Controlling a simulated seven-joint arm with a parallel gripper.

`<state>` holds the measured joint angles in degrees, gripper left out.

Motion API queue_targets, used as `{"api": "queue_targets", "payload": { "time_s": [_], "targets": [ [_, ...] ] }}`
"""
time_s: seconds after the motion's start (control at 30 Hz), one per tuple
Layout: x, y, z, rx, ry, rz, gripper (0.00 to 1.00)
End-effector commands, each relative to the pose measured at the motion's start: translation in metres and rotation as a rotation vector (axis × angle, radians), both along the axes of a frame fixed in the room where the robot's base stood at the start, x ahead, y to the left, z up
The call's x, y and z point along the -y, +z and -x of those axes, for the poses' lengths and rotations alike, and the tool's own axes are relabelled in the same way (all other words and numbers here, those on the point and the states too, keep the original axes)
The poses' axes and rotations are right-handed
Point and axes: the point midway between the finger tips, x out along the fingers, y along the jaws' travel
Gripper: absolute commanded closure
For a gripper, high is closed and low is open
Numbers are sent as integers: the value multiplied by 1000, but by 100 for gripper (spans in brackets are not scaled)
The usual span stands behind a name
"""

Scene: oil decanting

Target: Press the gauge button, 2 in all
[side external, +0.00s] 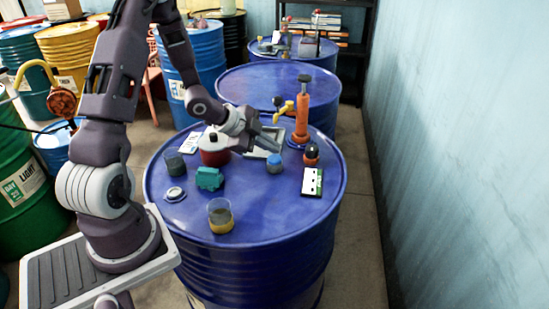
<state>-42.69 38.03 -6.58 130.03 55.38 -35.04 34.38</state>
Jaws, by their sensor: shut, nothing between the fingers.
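My gripper (272,142) is shut and empty. It reaches in from the left and points right, above a grey tray (250,153) on the blue drum top (270,208). A small flat white, black and green panel (312,181) lies at the right of the drum top, right of and nearer the camera than my gripper. A small orange piece with a dark round top (311,153) stands behind the panel. I cannot tell which of these is the gauge, and no button is clear at this size. My gripper looks apart from both.
An orange pump (301,112) with a yellow spout stands at the back right. Around my gripper are a red pot (213,152), a blue-topped jar (274,163), a teal block (209,178), a grey cup (174,161) and a yellow-bottomed glass (220,216). The front right drum top is clear.

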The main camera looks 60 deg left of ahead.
Motion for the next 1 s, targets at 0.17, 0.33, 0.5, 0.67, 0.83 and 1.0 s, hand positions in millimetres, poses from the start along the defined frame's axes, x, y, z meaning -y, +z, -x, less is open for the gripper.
{"api": "queue_targets", "payload": {
  "time_s": [0.17,0.33,0.5,0.67,0.83,1.0],
  "targets": [
    [0,0,0,0,0,0,100],
    [0,0,0,0,0,0,100],
    [0,0,0,0,0,0,100],
    [0,0,0,0,0,0,100],
    [0,-2,0,-1,-1,0,100],
    [0,-8,0,-1,0,1,100]
  ]
}}
